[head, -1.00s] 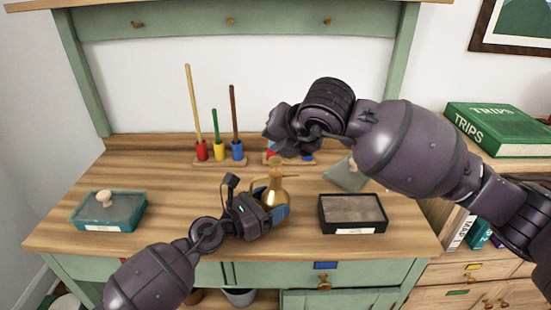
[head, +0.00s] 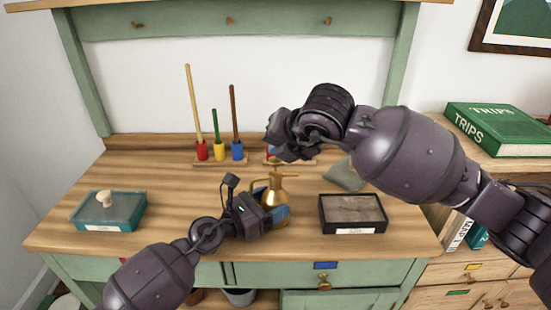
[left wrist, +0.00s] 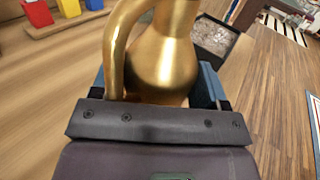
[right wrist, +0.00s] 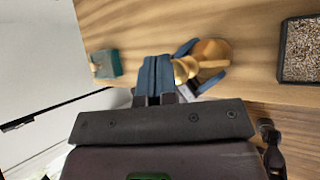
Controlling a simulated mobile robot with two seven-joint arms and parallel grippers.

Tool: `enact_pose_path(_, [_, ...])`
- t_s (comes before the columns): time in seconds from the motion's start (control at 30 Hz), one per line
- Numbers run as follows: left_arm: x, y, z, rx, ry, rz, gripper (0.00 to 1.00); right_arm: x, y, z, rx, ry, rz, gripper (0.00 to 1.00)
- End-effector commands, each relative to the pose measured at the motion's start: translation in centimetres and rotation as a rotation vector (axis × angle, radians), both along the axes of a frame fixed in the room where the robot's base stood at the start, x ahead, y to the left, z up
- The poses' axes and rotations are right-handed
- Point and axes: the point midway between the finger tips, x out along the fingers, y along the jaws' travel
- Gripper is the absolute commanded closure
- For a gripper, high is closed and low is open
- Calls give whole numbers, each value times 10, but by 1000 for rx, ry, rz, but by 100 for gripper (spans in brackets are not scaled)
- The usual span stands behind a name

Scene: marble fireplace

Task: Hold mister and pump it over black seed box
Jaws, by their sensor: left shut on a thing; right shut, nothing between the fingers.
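The brass mister (head: 278,183) stands on the wooden worktop, its handle on the left. My left gripper (head: 276,214) is shut around its lower body; the mister's round belly (left wrist: 165,60) fills the middle of the left wrist view. The black seed box (head: 323,222) sits right of the mister, filled with grainy brown material.
A teal box (head: 108,218) with a knobbed lid is at the left. A rack of coloured pots with tall sticks (head: 220,152) stands behind. Worktop between teal box and mister is clear.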

Motion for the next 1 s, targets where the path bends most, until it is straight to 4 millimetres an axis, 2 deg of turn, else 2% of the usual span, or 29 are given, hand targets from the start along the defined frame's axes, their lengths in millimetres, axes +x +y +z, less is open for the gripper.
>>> enact_pose_path(1.0, [0, 0, -1, 1, 1, 0, 66, 0, 0, -10, 1, 1, 0, 100])
